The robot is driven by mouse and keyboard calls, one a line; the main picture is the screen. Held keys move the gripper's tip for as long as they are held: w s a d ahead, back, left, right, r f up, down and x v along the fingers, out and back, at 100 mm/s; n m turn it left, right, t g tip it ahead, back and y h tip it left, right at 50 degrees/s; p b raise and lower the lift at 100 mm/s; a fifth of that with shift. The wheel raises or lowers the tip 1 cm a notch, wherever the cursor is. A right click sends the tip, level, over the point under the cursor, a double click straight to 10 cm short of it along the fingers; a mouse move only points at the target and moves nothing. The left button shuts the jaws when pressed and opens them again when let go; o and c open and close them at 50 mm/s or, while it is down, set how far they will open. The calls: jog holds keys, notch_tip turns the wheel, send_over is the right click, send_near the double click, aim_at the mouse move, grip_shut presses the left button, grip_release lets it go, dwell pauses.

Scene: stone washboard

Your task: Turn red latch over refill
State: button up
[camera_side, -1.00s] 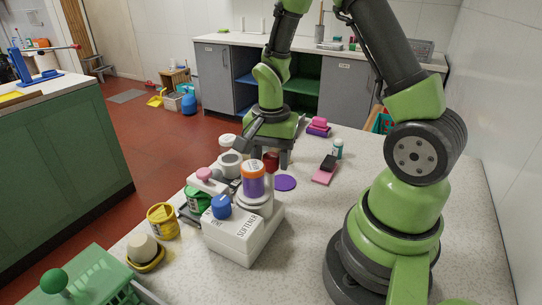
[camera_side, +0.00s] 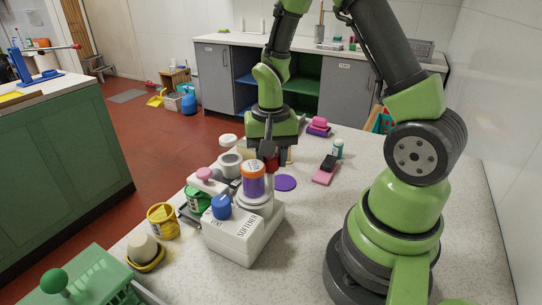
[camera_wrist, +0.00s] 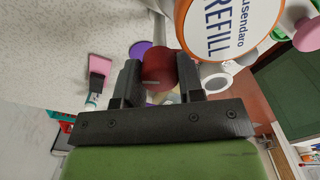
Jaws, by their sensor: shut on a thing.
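The red latch (camera_wrist: 158,66) is a round dark-red knob between my two fingers in the wrist view. My gripper (camera_wrist: 156,80) is shut on it. In the side view my gripper (camera_side: 269,152) points down just behind the refill, and the red latch (camera_side: 271,163) shows only partly there. The refill (camera_side: 253,182) is a purple jar with an orange-rimmed white lid, upright on the white softener dispenser (camera_side: 238,232). In the wrist view the refill's lid (camera_wrist: 236,22), lettered REFILL, is close beside the knob, up and to the right.
A blue knob (camera_side: 221,206), a green-capped jar (camera_side: 198,198) and a yellow tub (camera_side: 162,220) are left of the refill. A purple disc (camera_side: 285,183) and a pink block with a black top (camera_side: 325,171) lie to the right.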

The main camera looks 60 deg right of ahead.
jog(key=n, duration=0.6)
jog(key=shift+a, duration=0.1)
jog(key=n, duration=0.7)
jog(key=shift+n, duration=0.3)
dwell(0.3)
jog(key=o, duration=0.9)
notch_tip(320, 180, up, 10)
